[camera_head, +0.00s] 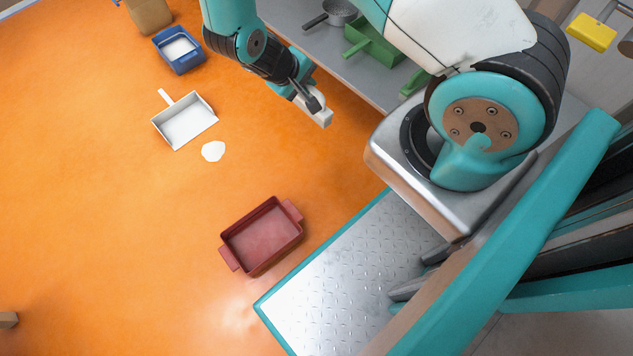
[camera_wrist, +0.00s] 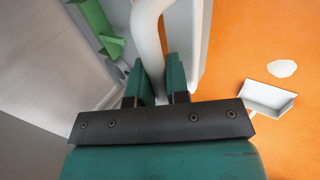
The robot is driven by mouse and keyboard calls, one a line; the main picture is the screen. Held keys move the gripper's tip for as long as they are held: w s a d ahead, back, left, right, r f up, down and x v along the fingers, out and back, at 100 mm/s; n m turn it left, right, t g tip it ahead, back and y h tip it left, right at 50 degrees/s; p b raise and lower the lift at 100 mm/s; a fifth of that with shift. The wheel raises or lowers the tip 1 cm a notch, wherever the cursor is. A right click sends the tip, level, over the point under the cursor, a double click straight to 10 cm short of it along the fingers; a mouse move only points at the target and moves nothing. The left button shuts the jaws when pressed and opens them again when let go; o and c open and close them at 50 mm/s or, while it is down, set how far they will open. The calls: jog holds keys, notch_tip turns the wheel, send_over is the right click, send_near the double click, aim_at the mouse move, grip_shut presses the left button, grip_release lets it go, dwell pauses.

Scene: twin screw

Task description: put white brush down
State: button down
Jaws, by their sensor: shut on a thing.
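My gripper (camera_head: 304,90) is shut on the white brush (camera_head: 322,117), in the air near the edge of the grey bench. In the wrist view, the white brush's handle (camera_wrist: 147,45) runs between the two teal fingers of my gripper (camera_wrist: 160,84). My gripper hides part of the brush. A white dustpan (camera_head: 187,122) lies on the orange floor to the left of my gripper, and it also shows at the right of the wrist view (camera_wrist: 268,98). A white patch (camera_head: 213,151) lies beside the dustpan.
A red tub (camera_head: 229,259) and a blue tub (camera_head: 179,67) stand on the orange floor. The grey bench (camera_head: 290,15) bears a green dustpan (camera_head: 376,45) and a grey pan (camera_head: 340,12). The floor around the white dustpan is mostly clear.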

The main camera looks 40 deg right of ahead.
jog(key=f+b, duration=0.9)
jog(key=f, duration=0.4)
jog(key=d+f+b, duration=0.1)
jog(key=f+b, duration=0.8)
jog(key=f, duration=0.4)
jog(key=d+f+b, duration=0.1)
jog(key=f+b, duration=0.8)
jog(key=f, duration=0.4)
jog(key=shift+s+d, duration=0.1)
jog(key=shift+s, duration=0.2)
jog(key=c, duration=1.5)
grip_release()
jog(key=shift+f, duration=0.1)
jog(key=shift+c, duration=0.2)
jog(key=o, duration=0.4)
jog(key=shift+o, duration=0.2)
